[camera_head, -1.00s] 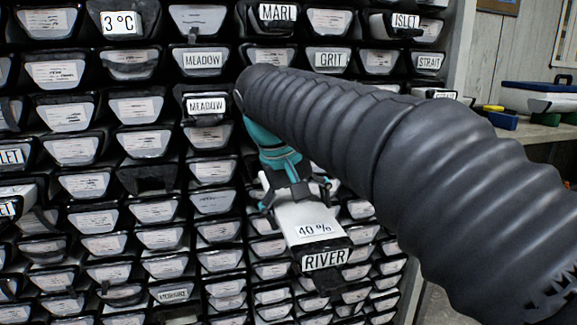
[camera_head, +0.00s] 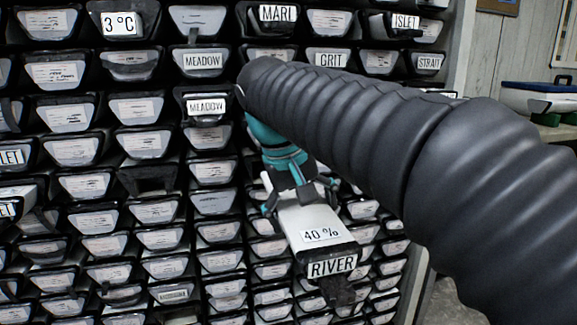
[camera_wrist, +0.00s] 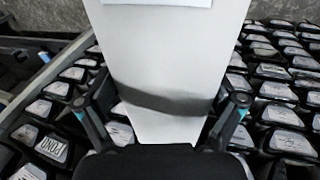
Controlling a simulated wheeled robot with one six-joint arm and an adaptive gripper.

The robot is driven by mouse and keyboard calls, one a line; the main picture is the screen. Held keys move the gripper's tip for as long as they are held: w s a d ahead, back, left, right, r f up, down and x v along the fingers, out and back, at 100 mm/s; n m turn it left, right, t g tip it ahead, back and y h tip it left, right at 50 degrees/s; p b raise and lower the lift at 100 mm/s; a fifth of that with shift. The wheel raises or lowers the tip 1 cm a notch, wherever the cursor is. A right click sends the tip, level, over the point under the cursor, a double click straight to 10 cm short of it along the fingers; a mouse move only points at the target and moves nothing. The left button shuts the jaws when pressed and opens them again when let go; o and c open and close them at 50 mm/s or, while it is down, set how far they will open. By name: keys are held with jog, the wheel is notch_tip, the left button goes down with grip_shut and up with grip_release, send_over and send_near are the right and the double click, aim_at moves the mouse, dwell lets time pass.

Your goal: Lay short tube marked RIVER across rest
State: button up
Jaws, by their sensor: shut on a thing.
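The short tube marked RIVER (camera_head: 318,226) is a white, flat-topped liner with a black end cap. It carries a "40 %" label and a RIVER label at its near end. My gripper (camera_head: 301,197) is shut on it from above, with a finger on each side. In the wrist view the white tube (camera_wrist: 165,60) runs between the two fingers of my gripper (camera_wrist: 165,105), and a dark band crosses it. The tube is held out in front of the rack face, tilted with its RIVER end toward the camera. I cannot make out the rest.
A tall rack (camera_head: 95,185) of stacked liners fills the left and middle, with labels such as MEADOW, GRIT and STRAIT. My dark arm hides much of the right side.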

jog(key=shift+r+p, duration=2)
jog(key=shift+r, duration=0.5)
notch_tip(320, 180, up, 12)
jog(key=shift+r, duration=0.6)
